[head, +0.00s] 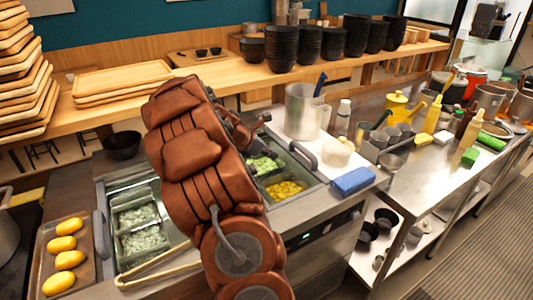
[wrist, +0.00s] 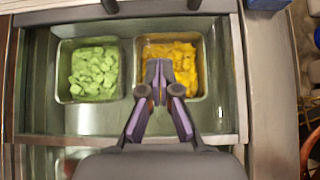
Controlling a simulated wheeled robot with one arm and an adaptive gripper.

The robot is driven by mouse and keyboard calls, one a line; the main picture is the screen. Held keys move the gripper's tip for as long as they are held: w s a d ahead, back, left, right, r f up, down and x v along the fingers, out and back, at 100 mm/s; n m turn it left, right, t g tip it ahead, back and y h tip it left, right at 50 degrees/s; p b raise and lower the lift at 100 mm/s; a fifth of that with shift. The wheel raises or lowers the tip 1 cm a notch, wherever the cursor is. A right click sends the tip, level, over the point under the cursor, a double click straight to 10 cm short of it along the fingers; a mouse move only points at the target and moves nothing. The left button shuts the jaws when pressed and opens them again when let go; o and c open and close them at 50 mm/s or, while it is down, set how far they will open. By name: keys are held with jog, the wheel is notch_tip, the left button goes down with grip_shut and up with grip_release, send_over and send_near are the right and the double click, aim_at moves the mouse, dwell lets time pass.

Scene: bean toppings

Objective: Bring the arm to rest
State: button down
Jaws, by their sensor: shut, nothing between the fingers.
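In the wrist view my gripper (wrist: 160,90) is shut and empty. Its purple-sided fingers point over the pan of yellow topping (wrist: 185,62), on its near left side. A pan of green topping (wrist: 92,75) sits to the left of it in the same steel well. In the head view my brown arm covers the middle of the counter and hides most of my gripper. The yellow topping (head: 285,190) and green topping (head: 262,165) show to the right of the arm.
A tray (head: 84,262) of yellow items lies at the left. Stacked black bowls (head: 281,48) and wooden trays (head: 122,80) line the shelf behind. A yellow bottle (head: 397,106) stands on the right counter.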

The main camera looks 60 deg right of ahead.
jog(key=shift+r, duration=0.1)
jog(key=w+a+r+m+t+y, duration=0.15)
jog(key=a+m, duration=0.25)
jog(key=a, duration=0.9)
jog(key=w+a+r+m+t+y, duration=0.1)
jog(key=a+r+m+y, duration=0.15)
jog(key=a, duration=1.05)
jog(key=s+a+m+y, duration=0.1)
jog(key=s+a, duration=0.3)
jog(key=a, duration=0.5)
jog(key=s+a+f+m+y, duration=0.1)
jog(key=s+a, duration=0.3)
jog(key=a, duration=0.5)
jog(key=s+a+m+y, duration=0.1)
jog(key=s+a+m, duration=0.2)
jog(key=a, duration=0.6)
jog(key=shift+s+a+f+t+y, duration=0.25)
jog(key=shift+s+f+t+y, duration=0.1)
jog(key=shift+s+t+y, duration=0.15)
